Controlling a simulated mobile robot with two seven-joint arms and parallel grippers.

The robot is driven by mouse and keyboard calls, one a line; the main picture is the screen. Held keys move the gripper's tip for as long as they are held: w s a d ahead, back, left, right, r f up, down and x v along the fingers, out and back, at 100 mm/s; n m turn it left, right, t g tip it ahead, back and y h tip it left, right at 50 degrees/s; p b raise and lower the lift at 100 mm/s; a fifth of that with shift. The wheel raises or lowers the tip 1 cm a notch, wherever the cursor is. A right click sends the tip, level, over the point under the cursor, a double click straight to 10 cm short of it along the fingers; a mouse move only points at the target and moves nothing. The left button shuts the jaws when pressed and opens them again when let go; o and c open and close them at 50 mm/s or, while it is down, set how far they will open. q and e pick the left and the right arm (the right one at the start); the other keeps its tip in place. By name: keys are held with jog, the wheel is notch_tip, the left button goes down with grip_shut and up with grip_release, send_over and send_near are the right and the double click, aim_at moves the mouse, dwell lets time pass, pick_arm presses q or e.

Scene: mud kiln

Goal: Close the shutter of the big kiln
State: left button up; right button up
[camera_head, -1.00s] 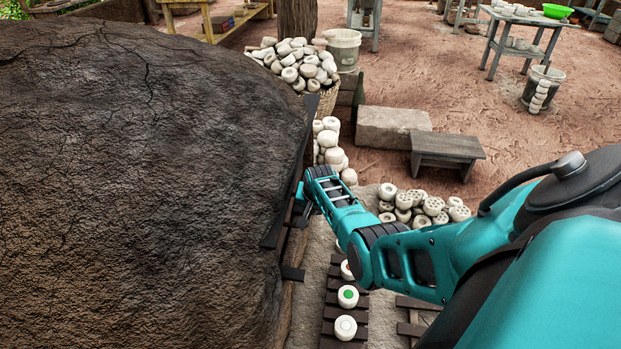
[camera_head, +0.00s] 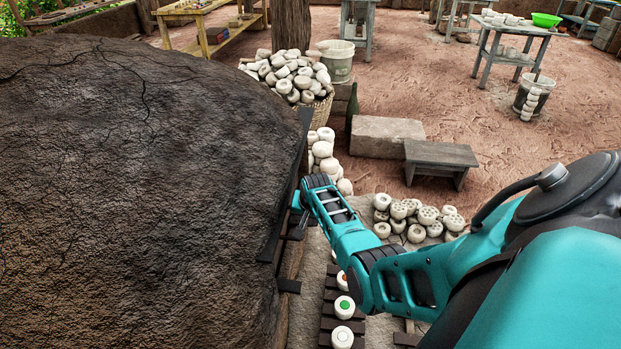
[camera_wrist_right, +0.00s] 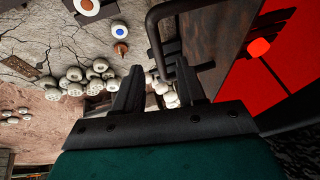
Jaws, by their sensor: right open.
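The big kiln (camera_head: 130,170), a dark cracked mud dome, fills the left of the head view. Dark metal pieces (camera_head: 270,245) run along its right side; its front is turned away there. My right arm reaches to this side, and its gripper (camera_head: 298,222) is small and partly hidden. In the right wrist view my right gripper (camera_wrist_right: 157,82) is open, with a dark bent handle bar (camera_wrist_right: 154,40) by its fingertips. I cannot tell whether they touch. Right of the handle are a dark panel (camera_wrist_right: 225,30), perhaps the shutter, and a glowing red area (camera_wrist_right: 285,65). My left gripper is out of view.
Piles of white pieces (camera_head: 415,218) and a full basket (camera_head: 320,115) lie farther back. A stone block (camera_head: 385,137) and low bench (camera_head: 440,155) stand on the open ground.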

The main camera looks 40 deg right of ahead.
jog(key=v, duration=1)
jog(key=s+d+f+n+t+h+b, duration=0.2)
jog(key=d+n+t+h+b, duration=0.6)
jog(key=d+b, duration=0.65)
jog(key=s+a+f+n+t+y+b, duration=0.15)
jog(key=a+f+n+y+b, duration=0.45)
jog(key=n, duration=0.6)
jog(key=s+a+f+n+t+y+b, duration=0.15)
jog(key=f+n+y, duration=0.25)
jog(key=n+y, duration=0.7)
jog(key=w+a+f+b, duration=0.1)
jog(key=w, duration=0.2)
jog(key=w+a+n+h+b, duration=0.1)
jog(key=w, duration=0.3)
jog(key=w+a+f+h+b, duration=0.1)
jog(key=w, duration=0.3)
jog(key=shift+a+f+n, duration=0.3)
jog(key=shift+f, duration=0.05)
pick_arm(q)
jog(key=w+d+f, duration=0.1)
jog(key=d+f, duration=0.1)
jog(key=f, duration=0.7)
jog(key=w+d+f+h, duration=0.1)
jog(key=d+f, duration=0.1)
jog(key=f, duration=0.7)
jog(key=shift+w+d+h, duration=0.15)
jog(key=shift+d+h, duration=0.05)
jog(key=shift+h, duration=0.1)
